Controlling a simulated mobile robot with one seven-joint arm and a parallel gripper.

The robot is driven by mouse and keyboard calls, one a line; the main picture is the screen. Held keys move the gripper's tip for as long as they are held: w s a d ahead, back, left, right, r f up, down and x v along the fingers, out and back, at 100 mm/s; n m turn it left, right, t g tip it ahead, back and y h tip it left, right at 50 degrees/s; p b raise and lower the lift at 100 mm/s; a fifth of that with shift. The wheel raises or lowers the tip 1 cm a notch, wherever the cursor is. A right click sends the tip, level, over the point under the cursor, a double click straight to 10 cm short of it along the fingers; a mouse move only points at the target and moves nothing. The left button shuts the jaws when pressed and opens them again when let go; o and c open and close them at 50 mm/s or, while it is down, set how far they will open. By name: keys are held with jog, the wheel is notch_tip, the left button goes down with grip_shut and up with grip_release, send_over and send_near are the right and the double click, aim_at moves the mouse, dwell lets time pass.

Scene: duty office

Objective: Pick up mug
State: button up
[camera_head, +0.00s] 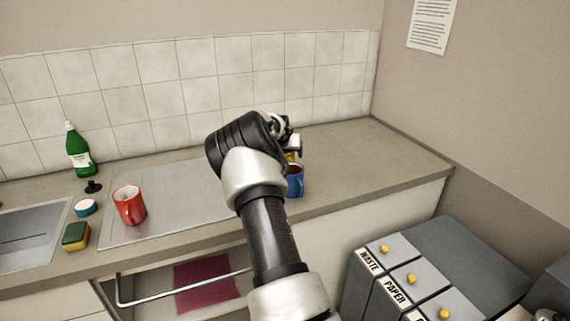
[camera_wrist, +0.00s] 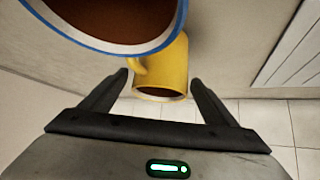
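A blue mug (camera_head: 296,181) with dark contents stands on the counter, partly hidden by my arm. A mug with a blue rim (camera_wrist: 112,42) and brown contents fills the top left of the wrist view, close to the camera. A yellow mug (camera_wrist: 165,68) shows beyond it, with its handle at its left; only a sliver of yellow shows by my gripper in the head view. A red mug (camera_head: 130,206) stands on the metal drainboard. My gripper (camera_wrist: 160,80) is open, its fingertips either side of the yellow mug in the picture, with gaps; contact is not visible.
A sink (camera_head: 30,240), sponge (camera_head: 76,236), small round tub (camera_head: 85,207) and green bottle (camera_head: 78,152) are at the left. Labelled bins (camera_head: 400,285) stand below right. The counter's right end (camera_head: 385,160) is clear. The tiled wall (camera_head: 180,85) rises behind.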

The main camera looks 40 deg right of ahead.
jog(key=c, duration=1.3)
notch_tip(320, 180, up, 10)
jog(key=shift+p, duration=0.4)
